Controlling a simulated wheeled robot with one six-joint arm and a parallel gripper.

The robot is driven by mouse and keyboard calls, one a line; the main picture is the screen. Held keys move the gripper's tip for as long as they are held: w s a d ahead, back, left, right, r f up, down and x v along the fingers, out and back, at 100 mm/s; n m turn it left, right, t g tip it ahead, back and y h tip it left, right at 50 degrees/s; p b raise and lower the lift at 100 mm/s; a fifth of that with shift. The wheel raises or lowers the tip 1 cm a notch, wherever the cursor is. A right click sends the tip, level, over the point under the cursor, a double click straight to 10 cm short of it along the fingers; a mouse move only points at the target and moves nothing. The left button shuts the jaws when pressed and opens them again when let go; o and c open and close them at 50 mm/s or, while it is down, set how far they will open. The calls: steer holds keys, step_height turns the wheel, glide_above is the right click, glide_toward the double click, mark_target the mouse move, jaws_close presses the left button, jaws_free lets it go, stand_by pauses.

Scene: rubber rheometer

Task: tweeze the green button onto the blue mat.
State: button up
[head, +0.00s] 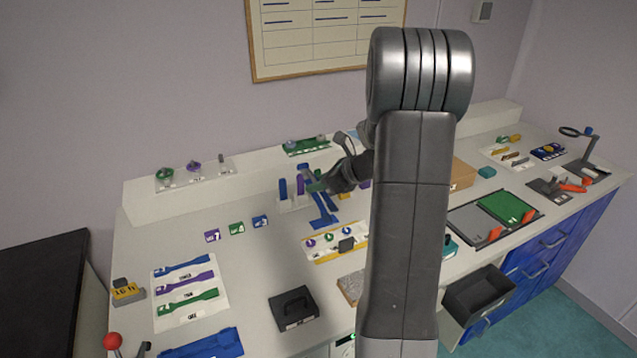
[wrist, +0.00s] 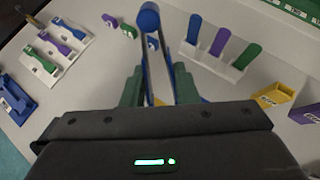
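The green button (head: 328,237) sits between a purple and a blue button on a white, yellow-edged tray in the head view. A small blue card (head: 260,221), seemingly the blue mat, lies behind it to the left; it is partly hidden in the wrist view (wrist: 152,43). My gripper (head: 317,186) is over the table behind the button tray. In the wrist view its green fingers (wrist: 158,84) stand on either side of a blue tweezer-like tool (wrist: 148,19). I cannot tell whether they press on it.
Purple (head: 212,235) and green (head: 237,228) cards lie beside the blue one. A rack with upright purple, blue and green pieces (wrist: 215,62) stands close to my gripper. A black case (head: 293,308) is nearer the front. The table left of the cards is clear.

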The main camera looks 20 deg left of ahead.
step_height(320, 180, down, 6)
steer(key=b, duration=0.4)
steer(key=shift+r, duration=0.2)
steer(key=shift+f+b, duration=0.65)
steer(key=shift+f, duration=0.45)
steer(key=shift+o, duration=0.2)
jaws_close()
step_height(320, 180, up, 12)
steer(key=p, duration=1.1)
glide_above(318, 200)
steer(key=w, duration=0.2)
steer(key=shift+s+a, duration=0.2)
steer(key=shift+a, duration=0.05)
steer(key=w+a+f, duration=0.2)
steer(key=w+a, duration=0.3)
steer(key=w, duration=0.2)
steer(key=shift+w+f, duration=0.35)
